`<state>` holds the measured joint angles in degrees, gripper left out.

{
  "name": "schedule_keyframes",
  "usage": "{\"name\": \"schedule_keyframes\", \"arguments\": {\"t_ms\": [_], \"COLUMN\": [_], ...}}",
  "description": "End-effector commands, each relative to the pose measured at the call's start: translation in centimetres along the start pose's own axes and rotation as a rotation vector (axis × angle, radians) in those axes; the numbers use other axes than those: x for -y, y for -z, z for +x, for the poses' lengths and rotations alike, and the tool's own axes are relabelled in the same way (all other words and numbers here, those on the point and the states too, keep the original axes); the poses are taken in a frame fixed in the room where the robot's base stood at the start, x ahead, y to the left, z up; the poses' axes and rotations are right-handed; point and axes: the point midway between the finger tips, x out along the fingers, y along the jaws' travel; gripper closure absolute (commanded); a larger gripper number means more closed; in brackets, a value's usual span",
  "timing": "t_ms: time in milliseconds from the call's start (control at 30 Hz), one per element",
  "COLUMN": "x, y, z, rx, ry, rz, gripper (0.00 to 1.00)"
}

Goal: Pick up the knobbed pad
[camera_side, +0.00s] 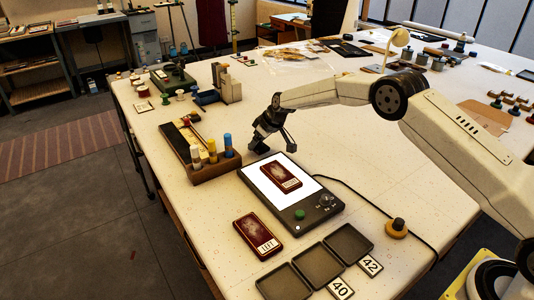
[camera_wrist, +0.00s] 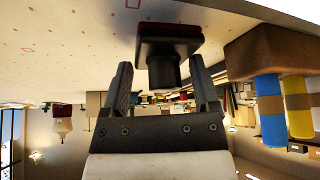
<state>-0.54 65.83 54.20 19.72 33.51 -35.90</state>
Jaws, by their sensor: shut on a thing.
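The knobbed pad is a dark square pad (camera_wrist: 170,42) with a reddish far face and a round dark knob (camera_wrist: 164,72); it shows at the top middle of the wrist view. My gripper (camera_wrist: 163,75) is shut on the knob, with one finger on each side of it. In the side view my gripper (camera_side: 268,134) is low over the table, behind the light panel and right of the wooden tray. There the pad is hard to tell apart from the dark fingers.
A lit panel (camera_side: 299,211) bears a dark red card (camera_side: 281,177); another card (camera_side: 258,234) lies in front. A wooden tray (camera_side: 216,172) with upright bottles stands left. Black trays (camera_side: 319,265) and a round knobbed piece (camera_side: 397,229) are nearer.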

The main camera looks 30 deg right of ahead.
Motion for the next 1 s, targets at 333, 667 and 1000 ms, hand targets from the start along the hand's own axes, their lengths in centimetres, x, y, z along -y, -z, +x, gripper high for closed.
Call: {"name": "schedule_keyframes", "arguments": {"t_ms": [333,667,1000], "x": [0.4,1.4,2.8], "y": [0.7,0.1,-2.2], "z": [-3.6,-8.2,-12.1], "rx": [-0.002,-0.003,-0.001], "ry": [-0.001,-0.001,0.0], "rz": [0.0,0.0,0.002], "gripper": [0.9,0.9,0.9]}}
